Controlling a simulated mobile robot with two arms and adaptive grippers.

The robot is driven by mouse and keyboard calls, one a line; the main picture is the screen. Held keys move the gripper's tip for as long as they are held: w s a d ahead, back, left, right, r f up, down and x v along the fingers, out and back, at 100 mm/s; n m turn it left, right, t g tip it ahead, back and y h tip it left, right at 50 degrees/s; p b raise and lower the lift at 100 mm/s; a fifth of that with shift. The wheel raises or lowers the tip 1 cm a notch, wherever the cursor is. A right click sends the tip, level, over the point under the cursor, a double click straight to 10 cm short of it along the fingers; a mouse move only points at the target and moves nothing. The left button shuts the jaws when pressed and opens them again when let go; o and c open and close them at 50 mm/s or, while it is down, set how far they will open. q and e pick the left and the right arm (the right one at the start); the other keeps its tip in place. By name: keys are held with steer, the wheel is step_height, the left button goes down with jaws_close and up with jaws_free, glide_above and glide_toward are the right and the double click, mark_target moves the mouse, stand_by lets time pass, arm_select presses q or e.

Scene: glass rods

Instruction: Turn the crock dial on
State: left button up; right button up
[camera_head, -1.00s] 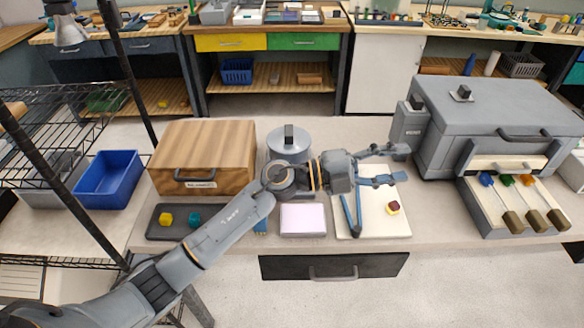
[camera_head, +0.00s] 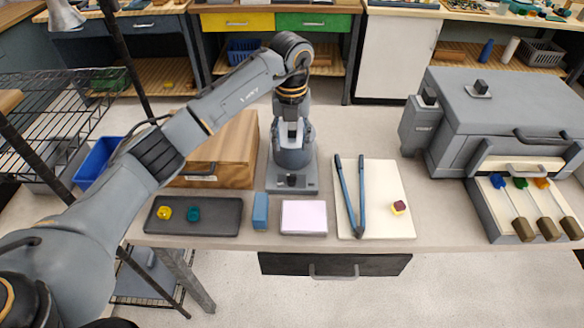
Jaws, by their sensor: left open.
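The crock (camera_head: 294,158) is a grey round pot on a flat grey base (camera_head: 310,182). A small dark dial (camera_head: 291,180) sits on the front of the base. Its exact pointing is too small to tell. My left arm reaches in from the left, and my left gripper (camera_head: 291,130) hangs pointing down over the crock, covering its lid and upper part. The gripper is open, and nothing shows held in it. It appears above and behind the dial; whether it touches the lid cannot be told. My right gripper is not in view.
A wooden box (camera_head: 236,150) stands left of the crock. In front lie a dark tray (camera_head: 218,222) with yellow and teal pieces, a blue block (camera_head: 260,211) and a pale pad (camera_head: 304,217). Blue tongs (camera_head: 350,200) lie on a white board (camera_head: 385,228). A large grey grill (camera_head: 500,110) stands right.

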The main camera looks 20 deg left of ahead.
mark_target(291, 175)
arm_select(q)
step_height(291, 175, down, 10)
steer(key=shift+r+p, duration=0.1)
steer(key=shift+p, duration=1.1)
steer(key=shift+f, duration=0.8)
jaws_close()
